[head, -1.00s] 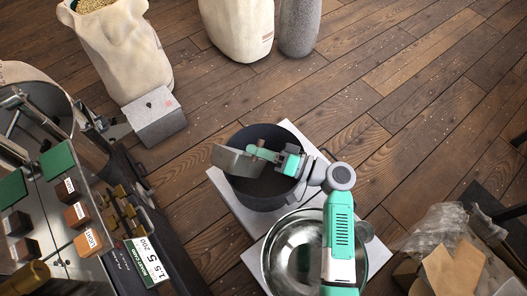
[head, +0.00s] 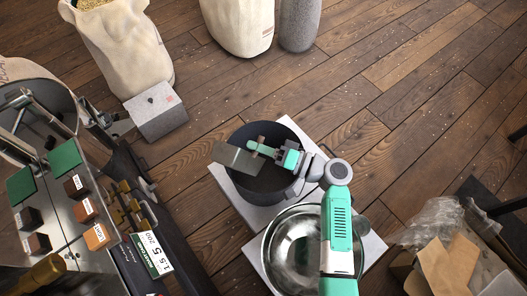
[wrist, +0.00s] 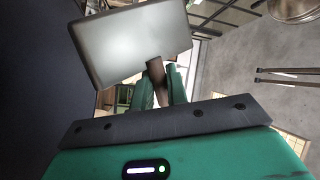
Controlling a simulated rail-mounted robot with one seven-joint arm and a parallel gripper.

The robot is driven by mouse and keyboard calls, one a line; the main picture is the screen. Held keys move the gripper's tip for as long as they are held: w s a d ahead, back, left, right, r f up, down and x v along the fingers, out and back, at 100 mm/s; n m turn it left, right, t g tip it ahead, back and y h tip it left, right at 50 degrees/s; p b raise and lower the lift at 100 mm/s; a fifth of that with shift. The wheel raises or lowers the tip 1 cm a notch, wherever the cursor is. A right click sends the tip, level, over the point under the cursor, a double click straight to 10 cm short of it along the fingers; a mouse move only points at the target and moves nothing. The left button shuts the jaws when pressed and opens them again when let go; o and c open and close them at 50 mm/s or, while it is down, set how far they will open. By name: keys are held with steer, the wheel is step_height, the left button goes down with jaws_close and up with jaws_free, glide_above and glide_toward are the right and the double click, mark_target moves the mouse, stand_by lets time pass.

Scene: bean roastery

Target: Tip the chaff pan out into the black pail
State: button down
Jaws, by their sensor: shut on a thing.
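The chaff pan is a grey metal scoop with a flat face (head: 237,158) and a short brown handle. My gripper (head: 258,147) is shut on that handle and holds the pan over the left part of the black pail (head: 262,185). The pan looks strongly tilted. In the wrist view the pan (wrist: 135,45) shows a smooth, pale, bare face, with the handle (wrist: 156,76) between the green fingers (wrist: 160,92). No chaff shows on that face. The pail's inside is dark, and I cannot tell what lies in it.
The pail stands on a pale slab (head: 225,185) beside a shiny steel bowl (head: 290,250). A grey box (head: 157,118) and the roaster's control panel (head: 70,205) are at left. Sacks (head: 120,50) stand behind. A carton (head: 450,265) is at lower right.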

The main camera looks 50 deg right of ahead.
steer(key=shift+r+m+p, duration=0.4)
steer(key=shift+m+p, duration=0.7)
steer(key=shift+p, duration=0.7)
steer(key=shift+r+m+p, duration=0.3)
steer(key=shift+m+p, duration=0.5)
steer(key=shift+m, duration=0.2)
steer(key=shift+d+f+m+h, duration=0.15)
steer(key=shift+f+m, duration=0.35)
steer(key=shift+m, duration=0.4)
steer(key=shift+d+f+m+h, duration=0.15)
steer(key=shift+f+m, duration=0.35)
steer(key=shift+m, duration=0.4)
stand_by(0.6)
steer(key=shift+w+r+m+p, duration=0.1)
steer(key=shift+r+m+p, duration=0.1)
steer(key=shift+m+p, duration=0.75)
stand_by(1.4)
